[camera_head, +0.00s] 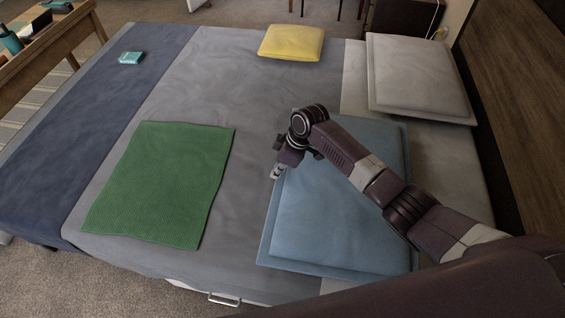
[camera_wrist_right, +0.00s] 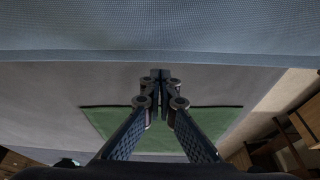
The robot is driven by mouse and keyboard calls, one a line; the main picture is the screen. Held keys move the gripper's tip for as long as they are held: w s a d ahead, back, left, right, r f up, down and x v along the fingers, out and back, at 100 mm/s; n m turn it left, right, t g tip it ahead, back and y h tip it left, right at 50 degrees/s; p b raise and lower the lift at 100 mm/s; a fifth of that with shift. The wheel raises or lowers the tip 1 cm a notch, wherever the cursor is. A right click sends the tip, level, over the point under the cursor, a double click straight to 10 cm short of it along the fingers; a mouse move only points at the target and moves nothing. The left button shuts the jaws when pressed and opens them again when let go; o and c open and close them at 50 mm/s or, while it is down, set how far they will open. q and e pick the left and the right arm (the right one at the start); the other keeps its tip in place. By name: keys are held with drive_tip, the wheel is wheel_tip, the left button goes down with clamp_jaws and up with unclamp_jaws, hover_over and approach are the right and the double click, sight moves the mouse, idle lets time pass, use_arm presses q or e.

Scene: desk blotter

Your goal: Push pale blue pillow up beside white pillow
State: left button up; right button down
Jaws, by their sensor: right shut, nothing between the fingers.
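The pale blue pillow (camera_head: 330,213) lies flat on the grey bed, at the near right, and its edge fills the top of the right wrist view (camera_wrist_right: 160,30). The white pillow (camera_head: 417,75) lies at the far right by the headboard, apart from the blue one. My right gripper (camera_head: 278,172) is shut and empty at the blue pillow's left edge; my right arm crosses above the pillow and hides part of it. In the right wrist view the fingertips (camera_wrist_right: 160,76) are together, just below the pillow's edge; contact is unclear. My left gripper is not in view.
A green cloth (camera_head: 162,182) lies on the bed left of the gripper. A yellow pillow (camera_head: 291,42) lies at the far edge. A teal book (camera_head: 131,58) rests on the dark blue blanket (camera_head: 85,110). The wooden headboard (camera_head: 515,100) bounds the right side.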

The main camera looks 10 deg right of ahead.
sight(327, 181)
drive_tip(key=d, duration=0.1)
drive_tip(key=s+d+p, duration=0.1)
drive_tip(key=d, duration=0.1)
drive_tip(key=shift+s+d+r, duration=0.15)
drive_tip(key=shift+s+d, duration=0.05)
drive_tip(key=shift+s, duration=0.05)
drive_tip(key=shift+s+d, duration=0.1)
drive_tip(key=shift+d, duration=0.1)
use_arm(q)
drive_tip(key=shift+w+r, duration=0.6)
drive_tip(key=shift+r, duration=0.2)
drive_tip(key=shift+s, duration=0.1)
